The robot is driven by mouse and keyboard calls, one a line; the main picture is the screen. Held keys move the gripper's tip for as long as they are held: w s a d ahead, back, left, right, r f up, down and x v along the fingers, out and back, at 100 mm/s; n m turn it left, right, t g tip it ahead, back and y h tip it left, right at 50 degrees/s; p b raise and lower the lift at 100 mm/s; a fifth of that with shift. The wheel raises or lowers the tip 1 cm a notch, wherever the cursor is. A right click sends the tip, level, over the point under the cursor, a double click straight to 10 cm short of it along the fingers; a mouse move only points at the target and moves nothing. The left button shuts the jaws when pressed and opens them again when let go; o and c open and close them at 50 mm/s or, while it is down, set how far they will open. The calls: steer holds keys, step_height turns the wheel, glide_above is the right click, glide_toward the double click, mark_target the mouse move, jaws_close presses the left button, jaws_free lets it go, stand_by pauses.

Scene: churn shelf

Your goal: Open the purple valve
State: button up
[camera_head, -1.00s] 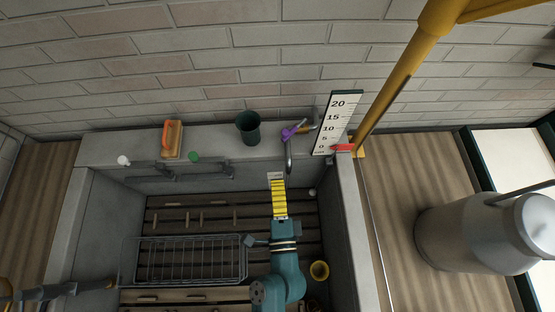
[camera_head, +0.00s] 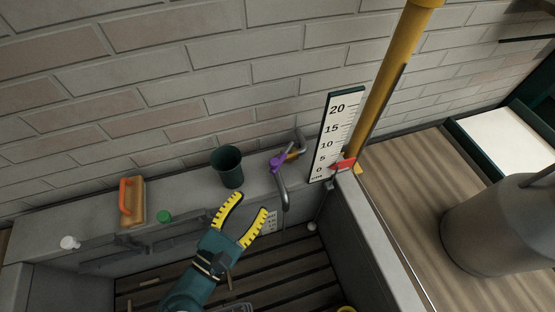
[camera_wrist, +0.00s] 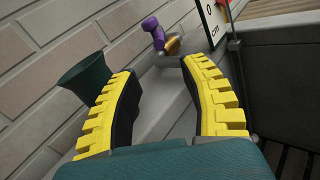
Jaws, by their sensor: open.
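The purple valve (camera_head: 278,163) is a small handle on a brass and grey tap at the back ledge of the sink. It also shows near the top of the wrist view (camera_wrist: 154,32), beyond my fingertips. My gripper (camera_head: 251,203) has yellow toothed fingers, spread open and empty. In the head view it is below and left of the valve, apart from it. In the wrist view the valve lies ahead, between the line of the two fingers (camera_wrist: 157,68). The grey spout (camera_head: 283,190) hangs down beside the right finger.
A dark green cup (camera_head: 228,167) stands on the ledge left of the valve, close to my left finger in the wrist view. A white scale board (camera_head: 335,135) with a red pointer (camera_head: 343,163) stands right of the tap. An orange-handled brush (camera_head: 131,201) lies farther left.

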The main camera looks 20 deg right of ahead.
mark_target(283, 156)
steer(key=b+x, duration=0.1)
steer(key=x, duration=1.4)
steer(key=shift+b, duration=0.35)
steer(key=shift+o, duration=0.2)
jaws_close()
